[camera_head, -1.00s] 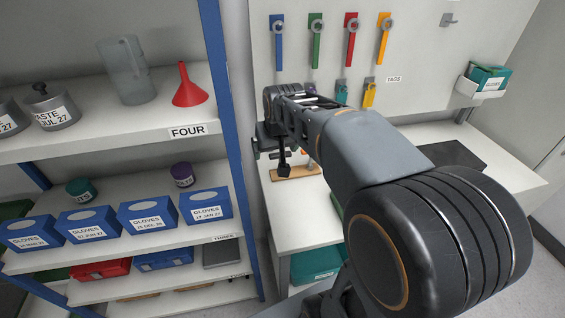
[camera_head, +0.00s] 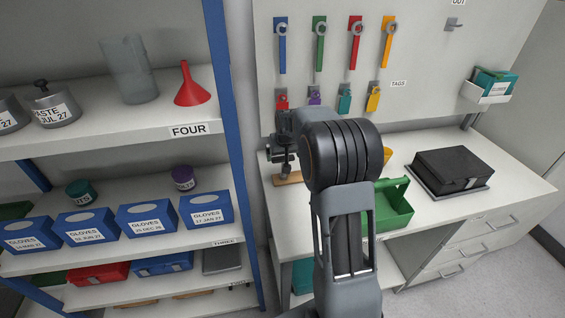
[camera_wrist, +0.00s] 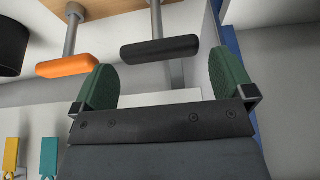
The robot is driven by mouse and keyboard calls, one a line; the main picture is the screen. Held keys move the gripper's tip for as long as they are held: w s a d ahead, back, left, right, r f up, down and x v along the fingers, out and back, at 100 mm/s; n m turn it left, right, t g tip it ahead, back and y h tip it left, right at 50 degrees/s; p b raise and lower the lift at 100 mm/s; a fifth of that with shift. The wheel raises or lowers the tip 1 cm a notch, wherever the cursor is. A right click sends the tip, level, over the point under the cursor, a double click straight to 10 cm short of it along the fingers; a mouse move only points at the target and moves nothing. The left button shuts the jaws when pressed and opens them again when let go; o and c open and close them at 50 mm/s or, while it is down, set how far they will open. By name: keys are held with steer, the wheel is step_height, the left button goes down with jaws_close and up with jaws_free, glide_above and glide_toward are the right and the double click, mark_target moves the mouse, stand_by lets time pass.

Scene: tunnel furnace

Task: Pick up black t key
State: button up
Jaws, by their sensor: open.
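The black T key (camera_wrist: 160,49) shows in the wrist view, its bar-shaped handle on a grey shaft that comes out of a wooden block (camera_wrist: 103,8). My gripper (camera_wrist: 166,74) is open and empty. Its green finger pads are on either side of the black handle in the picture, and the handle appears just beyond the fingertips, with no contact visible. An orange T key (camera_wrist: 68,64) stands beside it to the left. In the head view my gripper (camera_head: 283,157) is just above the wooden block (camera_head: 287,180), and my arm hides most of the keys.
A blue shelf post (camera_head: 224,100) stands close to the left of my gripper. A green tray (camera_head: 393,207) and a black box (camera_head: 453,170) sit on the workbench to the right. Several coloured tags hang on the back panel (camera_head: 420,45) behind.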

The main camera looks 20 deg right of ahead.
mark_target(283, 157)
steer(key=shift+p+x, duration=0.7)
steer(key=shift+x, duration=2.1)
steer(key=shift+w, duration=0.1)
steer(key=shift+r, duration=0.1)
steer(key=c, duration=0.8)
steer(key=shift+r, duration=0.1)
steer(key=shift+r, duration=0.2)
steer(key=r, duration=0.3)
steer(key=shift+d+b, duration=0.3)
steer(key=s+d+r+b, duration=0.2)
steer(key=s+d+r, duration=0.6)
steer(key=d+r, duration=0.1)
steer(key=shift+s+d+r+b, duration=0.2)
steer(key=shift+s+d+b, duration=0.1)
steer(key=shift+d, duration=0.6)
